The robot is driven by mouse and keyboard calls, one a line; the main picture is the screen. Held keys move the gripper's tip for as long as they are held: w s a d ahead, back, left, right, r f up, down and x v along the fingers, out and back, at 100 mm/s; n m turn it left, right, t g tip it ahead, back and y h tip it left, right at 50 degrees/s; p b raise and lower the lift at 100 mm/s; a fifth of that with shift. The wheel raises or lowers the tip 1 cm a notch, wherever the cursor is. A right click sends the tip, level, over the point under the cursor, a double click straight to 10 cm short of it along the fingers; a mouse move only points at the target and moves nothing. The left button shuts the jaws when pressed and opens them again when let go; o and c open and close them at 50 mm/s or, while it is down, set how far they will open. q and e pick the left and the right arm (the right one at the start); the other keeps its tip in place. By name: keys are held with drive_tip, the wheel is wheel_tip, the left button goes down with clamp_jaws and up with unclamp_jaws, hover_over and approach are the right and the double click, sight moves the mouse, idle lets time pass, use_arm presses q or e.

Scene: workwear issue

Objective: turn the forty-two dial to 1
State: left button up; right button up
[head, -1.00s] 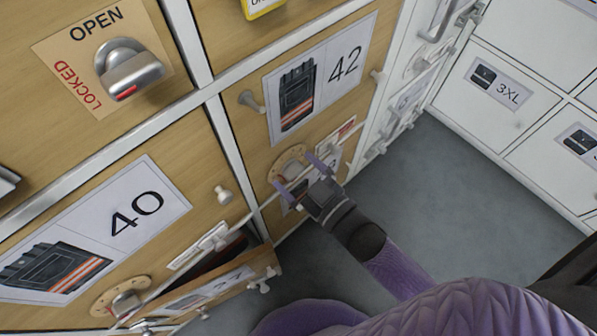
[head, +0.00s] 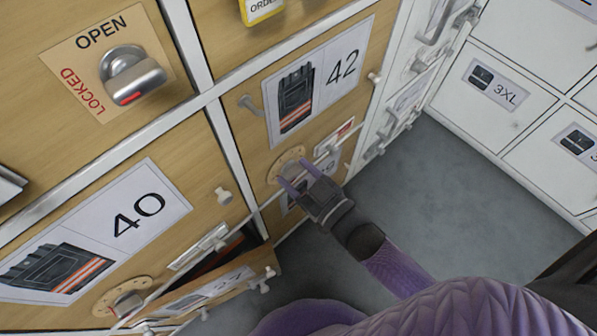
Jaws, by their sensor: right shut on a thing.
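The forty-two dial (head: 288,157) is a round wooden-coloured disc with dots around its rim and a metal knob. It sits on the wooden front below the 42 label (head: 318,80). My right gripper (head: 298,177) reaches it from the lower right, with its two purple fingers shut on the dial's knob. The fingers hide part of the knob, and I cannot read which mark it points to. My left gripper is not in view.
The dial of the 40 front (head: 122,297) is at lower left, near a drawer (head: 215,290) that stands open. A lever marked OPEN and LOCKED (head: 135,78) is at upper left. White drawers (head: 497,100) stand at right, with clear grey floor (head: 440,200) before them.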

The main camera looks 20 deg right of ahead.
drive_tip(key=m+p, duration=0.1)
drive_tip(key=m, duration=0.2)
drive_tip(key=shift+d+r+m, duration=0.1)
drive_tip(key=shift+m, duration=0.3)
drive_tip(key=shift+m+p, duration=0.4)
drive_tip(key=shift+m, duration=0.5)
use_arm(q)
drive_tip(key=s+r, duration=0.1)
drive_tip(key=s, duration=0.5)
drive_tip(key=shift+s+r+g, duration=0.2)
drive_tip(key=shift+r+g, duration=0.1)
use_arm(e)
drive_tip(key=shift+m, duration=0.5)
drive_tip(key=shift+d, duration=0.1)
drive_tip(key=o, duration=1.3)
